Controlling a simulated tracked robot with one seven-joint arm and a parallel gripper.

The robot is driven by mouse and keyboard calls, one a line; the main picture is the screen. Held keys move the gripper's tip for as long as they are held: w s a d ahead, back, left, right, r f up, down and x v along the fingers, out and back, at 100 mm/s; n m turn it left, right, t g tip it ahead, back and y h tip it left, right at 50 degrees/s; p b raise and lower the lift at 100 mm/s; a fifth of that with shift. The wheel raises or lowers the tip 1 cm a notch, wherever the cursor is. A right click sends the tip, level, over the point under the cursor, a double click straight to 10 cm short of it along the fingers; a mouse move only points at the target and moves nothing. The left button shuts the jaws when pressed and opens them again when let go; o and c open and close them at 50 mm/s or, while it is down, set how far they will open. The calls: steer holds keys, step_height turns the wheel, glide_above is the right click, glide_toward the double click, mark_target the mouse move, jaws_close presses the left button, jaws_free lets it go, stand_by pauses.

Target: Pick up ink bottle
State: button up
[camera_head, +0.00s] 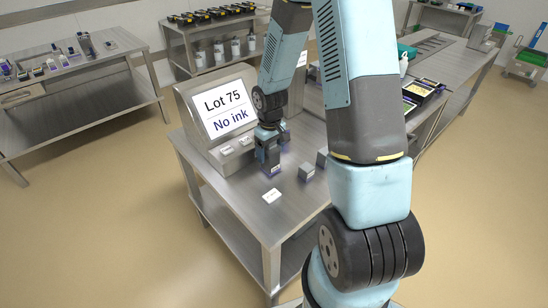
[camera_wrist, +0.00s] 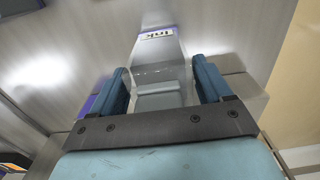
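In the head view my gripper (camera_head: 268,148) points down over the steel table. The bottle (camera_head: 271,169) shows just under it, standing on the table, its upper part hidden by the fingers.
A console with a screen (camera_head: 229,108) reading "Lot 75 No ink" stands close behind and left of my gripper. Small grey blocks (camera_head: 306,171) stand to the right. The table's front is otherwise clear.

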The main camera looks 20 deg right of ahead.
steer(key=c, duration=1.1)
steer(key=shift+o, duration=0.2)
